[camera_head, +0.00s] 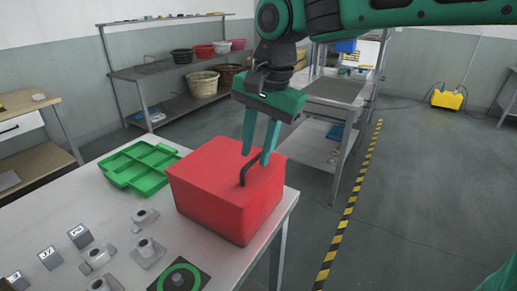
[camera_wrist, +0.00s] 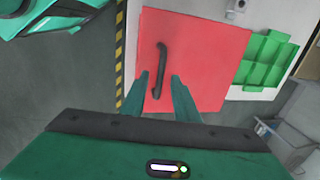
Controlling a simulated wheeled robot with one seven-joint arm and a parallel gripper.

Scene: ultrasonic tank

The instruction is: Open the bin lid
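The red bin (camera_head: 215,205) stands on the near table, close to its right edge. Its flat red lid (camera_head: 215,165) is closed and carries a black bent handle (camera_head: 245,172). The lid (camera_wrist: 210,50) and the handle (camera_wrist: 160,68) also show in the wrist view. My gripper (camera_head: 257,153) is above the lid at the handle, pointing down, with its two green fingers apart. In the wrist view my gripper's fingertips (camera_wrist: 159,75) lie on either side of the handle's lower part, with gaps visible. Whether the fingers are level with the handle is hard to tell.
A green divided tray (camera_head: 140,166) lies left of the bin. Several grey metal fittings (camera_head: 147,250) and small labelled blocks (camera_head: 80,236) are on the table's front left. A round green-ringed pad (camera_head: 180,280) lies in front. Shelving (camera_head: 165,75) stands behind.

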